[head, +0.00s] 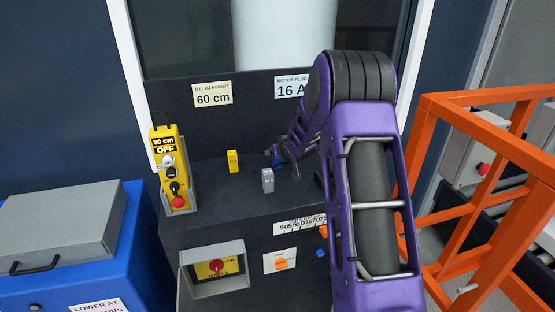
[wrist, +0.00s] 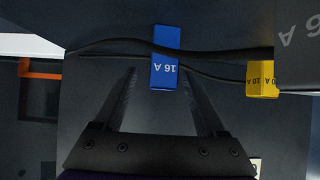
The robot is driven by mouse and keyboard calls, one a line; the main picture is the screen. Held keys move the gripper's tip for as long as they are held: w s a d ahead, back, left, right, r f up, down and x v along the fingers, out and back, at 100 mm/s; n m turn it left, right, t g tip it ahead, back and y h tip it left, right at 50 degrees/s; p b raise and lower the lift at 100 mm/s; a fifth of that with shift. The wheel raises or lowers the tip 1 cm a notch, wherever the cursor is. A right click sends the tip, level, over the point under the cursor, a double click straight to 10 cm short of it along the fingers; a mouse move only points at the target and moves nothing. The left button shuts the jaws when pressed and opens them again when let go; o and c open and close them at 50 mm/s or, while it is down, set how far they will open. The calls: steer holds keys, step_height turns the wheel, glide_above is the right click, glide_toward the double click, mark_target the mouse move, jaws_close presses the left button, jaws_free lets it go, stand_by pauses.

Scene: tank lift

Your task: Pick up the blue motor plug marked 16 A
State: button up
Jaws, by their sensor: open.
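The blue motor plug (wrist: 165,72) is in the wrist view, with 16 A on it upside down. It lies at the middle, between the tips of my gripper (wrist: 158,76). The jaws are open, with a gap on either side of the plug; how deep the plug sits between them I cannot tell. In the head view a small part of the blue plug (head: 277,161) shows on the dark cabinet top, beside my gripper (head: 287,168), which my arm partly hides.
A yellow plug (head: 233,161) and a grey plug (head: 268,180) stand nearby on the cabinet top. The yellow one also shows in the wrist view (wrist: 262,80), at the right. A dark cable (wrist: 110,43) crosses by the blue plug. An orange rail (head: 470,130) stands at the right.

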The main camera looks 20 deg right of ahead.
steer(key=shift+x, duration=1.95)
steer(key=shift+a, duration=0.1)
jaws_close()
